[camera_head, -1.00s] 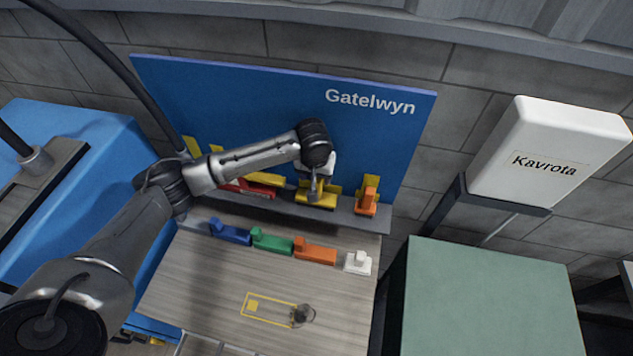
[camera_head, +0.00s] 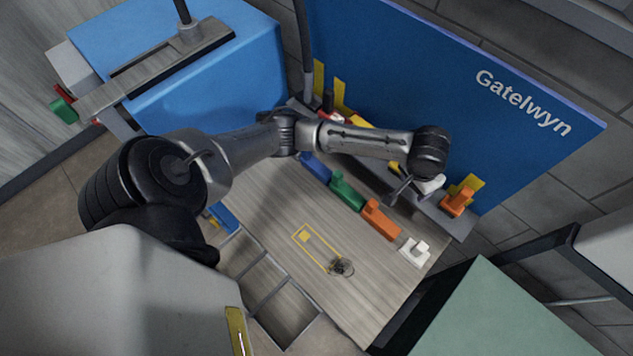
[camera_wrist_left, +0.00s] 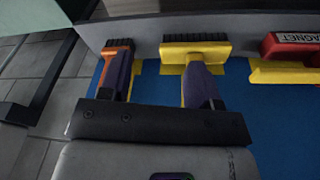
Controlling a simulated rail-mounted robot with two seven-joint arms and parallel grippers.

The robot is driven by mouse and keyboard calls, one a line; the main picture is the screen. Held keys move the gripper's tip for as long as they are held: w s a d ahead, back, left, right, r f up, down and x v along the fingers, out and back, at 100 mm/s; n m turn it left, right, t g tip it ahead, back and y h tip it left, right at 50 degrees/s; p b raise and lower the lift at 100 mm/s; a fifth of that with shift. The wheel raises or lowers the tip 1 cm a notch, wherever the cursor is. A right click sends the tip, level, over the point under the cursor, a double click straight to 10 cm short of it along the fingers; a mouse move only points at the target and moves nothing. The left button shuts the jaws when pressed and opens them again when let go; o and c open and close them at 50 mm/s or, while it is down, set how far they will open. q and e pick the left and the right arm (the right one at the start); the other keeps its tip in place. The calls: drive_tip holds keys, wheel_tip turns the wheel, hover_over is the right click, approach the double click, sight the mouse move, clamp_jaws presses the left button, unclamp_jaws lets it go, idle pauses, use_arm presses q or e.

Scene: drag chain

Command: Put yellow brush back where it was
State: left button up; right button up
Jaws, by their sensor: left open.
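The yellow brush (camera_wrist_left: 196,49) is at the shelf edge of the blue board in the left wrist view, bristles at the top and part of its handle hidden by my right-hand finger. In the head view my arm hides most of it. My left gripper (camera_head: 400,190) is in front of the shelf; it also shows in the left wrist view (camera_wrist_left: 158,78). It is open, with only blue board visible between its fingers. One finger overlaps the yellow brush, the other overlaps the orange brush (camera_wrist_left: 118,46). I cannot tell whether they touch. My right gripper is out of view.
The orange brush on the shelf (camera_head: 459,199) is close beside my gripper. Blue (camera_head: 315,167), green (camera_head: 347,192), orange (camera_head: 380,220) and white (camera_head: 414,250) blocks line the bench (camera_head: 300,205). A yellow outline (camera_head: 304,236) and a small dark object (camera_head: 341,267) lie on clear bench.

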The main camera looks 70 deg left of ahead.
use_arm(q)
drive_tip(key=s+d+f+m+h, duration=0.1)
drive_tip(key=s+d+f+m, duration=0.1)
drive_tip(key=s+d+f, duration=0.4)
drive_tip(key=s+a+f+m+t+y, duration=0.1)
drive_tip(key=s+f+m, duration=0.1)
drive_tip(key=s, duration=1.9)
drive_tip(key=shift+s+a+f+t, duration=0.2)
drive_tip(key=shift+s+t, duration=0.1)
drive_tip(key=shift+s, duration=0.1)
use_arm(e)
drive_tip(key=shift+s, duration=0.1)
use_arm(q)
drive_tip(key=shift+d, duration=0.1)
